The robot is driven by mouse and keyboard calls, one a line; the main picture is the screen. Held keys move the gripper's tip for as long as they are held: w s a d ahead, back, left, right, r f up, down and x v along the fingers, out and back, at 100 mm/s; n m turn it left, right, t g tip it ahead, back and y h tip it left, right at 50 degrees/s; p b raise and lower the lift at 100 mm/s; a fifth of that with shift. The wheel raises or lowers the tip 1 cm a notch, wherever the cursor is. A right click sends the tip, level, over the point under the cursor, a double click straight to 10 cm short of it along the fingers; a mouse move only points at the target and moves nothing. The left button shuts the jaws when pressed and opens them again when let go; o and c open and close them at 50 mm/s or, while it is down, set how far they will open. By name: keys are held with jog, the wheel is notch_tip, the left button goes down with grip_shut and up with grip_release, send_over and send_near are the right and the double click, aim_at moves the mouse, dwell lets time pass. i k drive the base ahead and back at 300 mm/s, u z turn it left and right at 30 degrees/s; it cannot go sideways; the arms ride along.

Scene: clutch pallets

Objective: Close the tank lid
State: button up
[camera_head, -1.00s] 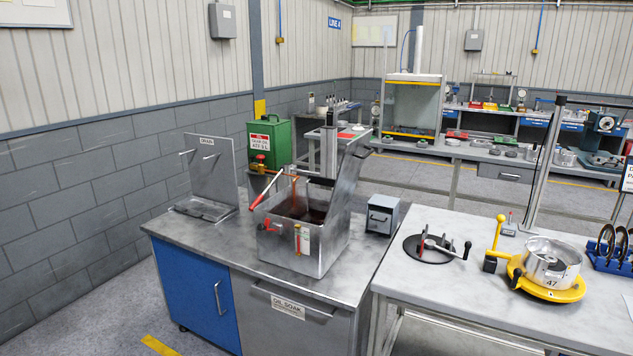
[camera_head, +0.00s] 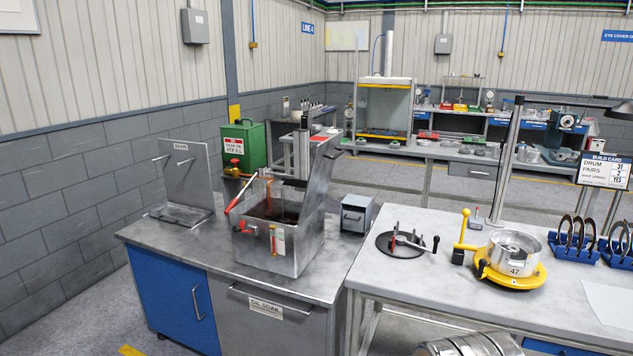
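The metal oil soak tank (camera_head: 295,262) stands on the steel bench in the middle of the picture. Its top is open, and dark liquid (camera_head: 274,213) shows inside. A tall grey metal panel (camera_head: 318,180), which looks like the raised lid, stands tilted up along the tank's right and back side. A lever with a red grip (camera_head: 234,202) rises at the tank's left edge. A basket or rack with a red upright part (camera_head: 269,188) shows at the tank mouth. My gripper is not in view.
A drain panel and tray (camera_head: 182,180) stand left of the tank; a green oil container (camera_head: 244,146) is behind. A small grey box (camera_head: 356,214) sits close right. The right bench holds a yellow fixture with a drum (camera_head: 514,252). Round metal parts (camera_head: 470,345) show at the bottom edge.

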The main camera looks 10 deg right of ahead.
aim_at(326, 153)
jog(key=z, duration=0.1)
jog(key=i, duration=1)
jog(key=u, duration=0.05)
jog(key=k, duration=0.6)
jog(key=u, duration=0.45)
jog(key=i, duration=1.1)
jog(key=u, duration=0.35)
